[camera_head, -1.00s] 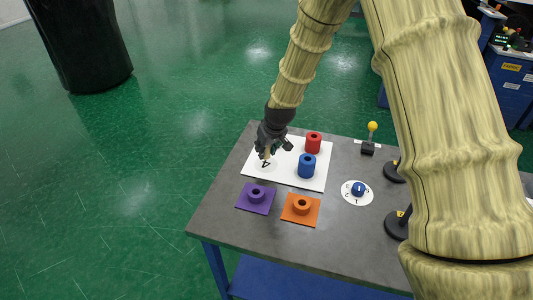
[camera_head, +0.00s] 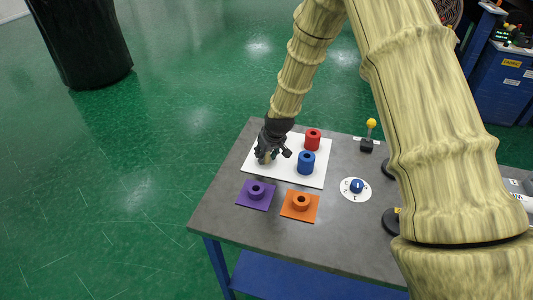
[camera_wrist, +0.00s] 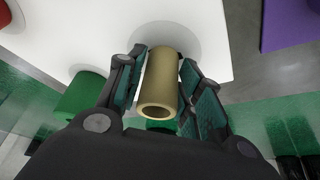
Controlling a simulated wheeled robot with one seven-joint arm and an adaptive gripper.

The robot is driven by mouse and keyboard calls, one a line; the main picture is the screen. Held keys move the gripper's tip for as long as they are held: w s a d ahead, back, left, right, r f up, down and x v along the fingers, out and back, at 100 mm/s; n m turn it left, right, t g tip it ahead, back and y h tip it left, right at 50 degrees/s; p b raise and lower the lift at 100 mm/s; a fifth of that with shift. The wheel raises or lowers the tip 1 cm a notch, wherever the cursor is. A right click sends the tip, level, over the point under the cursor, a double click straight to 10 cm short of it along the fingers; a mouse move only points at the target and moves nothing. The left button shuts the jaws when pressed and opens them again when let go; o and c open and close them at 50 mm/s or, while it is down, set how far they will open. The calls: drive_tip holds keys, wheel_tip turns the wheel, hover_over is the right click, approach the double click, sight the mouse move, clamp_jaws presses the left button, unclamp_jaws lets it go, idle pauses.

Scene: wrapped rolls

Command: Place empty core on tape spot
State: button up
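A tan, hollow empty core (camera_wrist: 160,80) stands between the two finger pads of my gripper (camera_wrist: 163,88) in the wrist view, with both pads against its sides. In the head view my gripper (camera_head: 268,153) is low over the left part of the white board (camera_head: 310,178), the tan core just showing below it. In the wrist view the core's far end lies over a round grey spot (camera_wrist: 190,40) on the white board. I cannot tell whether the core touches the board. In the head view the gripper hides the spot and its number.
A green roll (camera_wrist: 82,95) is close beside the left finger. A red roll (camera_head: 313,139) and a blue roll (camera_head: 306,162) stand on the board. Purple (camera_head: 256,194) and orange (camera_head: 300,205) pieces, a dial (camera_head: 356,188) and a yellow-knobbed lever (camera_head: 369,136) are on the table.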

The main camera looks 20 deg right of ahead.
drive_tip(key=shift+o, duration=0.8)
drive_tip(key=shift+r, duration=0.15)
drive_tip(key=b+v, duration=0.2)
drive_tip(key=v, duration=1)
drive_tip(key=shift+b, duration=0.4)
drive_tip(key=shift+w, duration=0.1)
